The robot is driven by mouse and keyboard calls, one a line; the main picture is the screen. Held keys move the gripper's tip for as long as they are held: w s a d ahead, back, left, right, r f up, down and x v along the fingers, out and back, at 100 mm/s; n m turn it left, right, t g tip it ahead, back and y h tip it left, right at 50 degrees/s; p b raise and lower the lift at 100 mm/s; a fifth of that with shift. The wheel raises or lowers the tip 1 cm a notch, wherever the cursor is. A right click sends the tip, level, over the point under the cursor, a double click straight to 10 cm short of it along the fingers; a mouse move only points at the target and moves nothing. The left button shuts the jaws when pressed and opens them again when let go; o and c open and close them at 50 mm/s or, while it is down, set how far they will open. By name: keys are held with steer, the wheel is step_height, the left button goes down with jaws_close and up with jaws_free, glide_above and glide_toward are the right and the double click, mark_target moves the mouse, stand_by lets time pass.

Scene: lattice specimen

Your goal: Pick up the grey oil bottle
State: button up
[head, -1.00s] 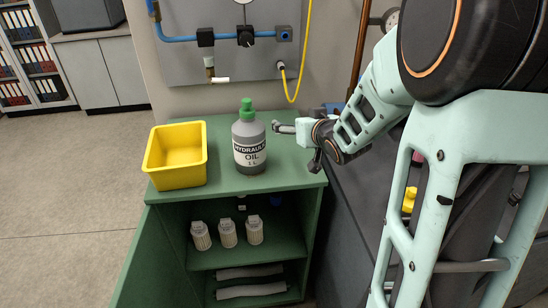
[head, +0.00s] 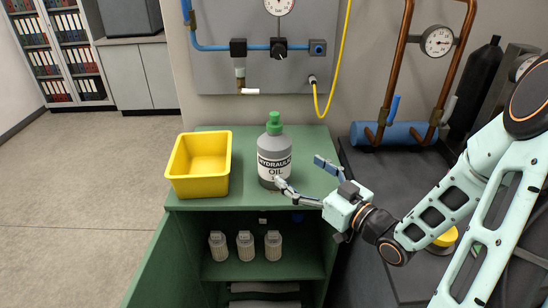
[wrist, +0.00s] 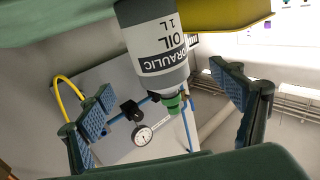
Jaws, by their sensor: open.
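The grey oil bottle (head: 274,152) has a green cap and a white label reading "HYDRAULIC OIL". It stands upright on the green cabinet top (head: 245,196). My gripper (head: 300,174) is open, at the bottle's right front side, with one finger in front of the label's lower edge and the other to the right. In the wrist view, the bottle (wrist: 155,45) appears upside down, ahead of and partly between the two spread fingers of my gripper (wrist: 165,105). No grip on it shows.
A yellow bin (head: 199,166) stands left of the bottle on the cabinet top. Several white filters (head: 245,246) stand on the shelf below. A wall panel with a blue pipe and a hanging yellow hose (head: 328,100) is behind. A dark bench (head: 380,190) is at the right.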

mark_target(285, 161)
steer(key=x, duration=0.4)
steer(key=shift+a, duration=0.2)
steer(key=shift+f+p+x, duration=0.15)
steer(key=shift+x, duration=1.4)
steer(key=shift+f+p+x, duration=0.15)
steer(key=shift+f+x, duration=0.05)
steer(key=shift+x, duration=1.35)
steer(key=shift+d, duration=0.1)
steer(key=shift+c, duration=0.4)
steer(key=c, duration=2)
steer(key=shift+r, duration=0.1)
steer(key=shift+c, duration=0.7)
steer(key=shift+w+r, duration=0.1)
steer(key=shift+r, duration=0.05)
